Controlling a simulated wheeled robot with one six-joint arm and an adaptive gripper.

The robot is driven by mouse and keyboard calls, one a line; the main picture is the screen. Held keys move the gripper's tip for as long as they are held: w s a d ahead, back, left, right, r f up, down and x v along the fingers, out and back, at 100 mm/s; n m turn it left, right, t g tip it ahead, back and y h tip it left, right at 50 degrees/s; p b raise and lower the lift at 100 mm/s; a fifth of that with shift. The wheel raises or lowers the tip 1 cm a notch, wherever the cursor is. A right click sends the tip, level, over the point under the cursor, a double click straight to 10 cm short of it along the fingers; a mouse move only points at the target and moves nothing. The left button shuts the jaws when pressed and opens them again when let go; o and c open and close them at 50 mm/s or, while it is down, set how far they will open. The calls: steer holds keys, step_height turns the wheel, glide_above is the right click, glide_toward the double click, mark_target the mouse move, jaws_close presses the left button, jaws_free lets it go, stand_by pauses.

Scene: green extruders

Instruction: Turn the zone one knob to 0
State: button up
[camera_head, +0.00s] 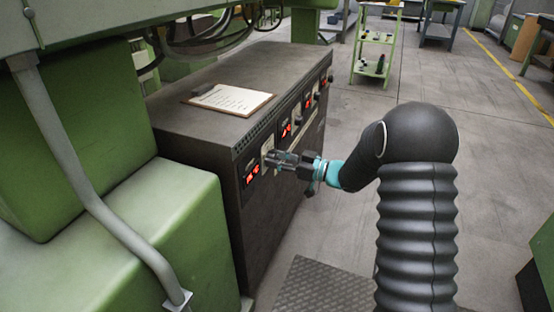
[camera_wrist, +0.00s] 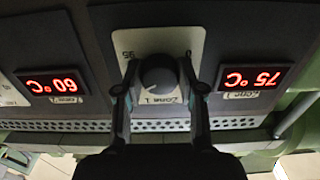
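The zone one knob (camera_wrist: 158,75) is a dark round knob on a light plate (camera_wrist: 160,42) marked "Zone 1" and "95", upside down in the wrist view. My gripper (camera_wrist: 159,70) is open, with one finger on each side of the knob and what looks like a small gap at each side. The zone 1 display (camera_wrist: 253,78) reads 75 °C in red. In the head view my gripper (camera_head: 268,160) is at the front panel of the dark cabinet (camera_head: 190,120) and hides the knob.
The zone 2 display (camera_wrist: 54,83) reads 60 °C. More red displays (camera_head: 286,130) and knobs run along the panel. A clipboard (camera_head: 228,98) lies on the cabinet top. Green machinery (camera_head: 150,240) stands at the left. The floor (camera_head: 340,125) to the right is clear; a green shelf cart (camera_head: 374,50) stands farther back.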

steer(key=shift+c, duration=1.4)
steer(key=shift+f+b, duration=0.1)
steer(key=shift+b, duration=0.3)
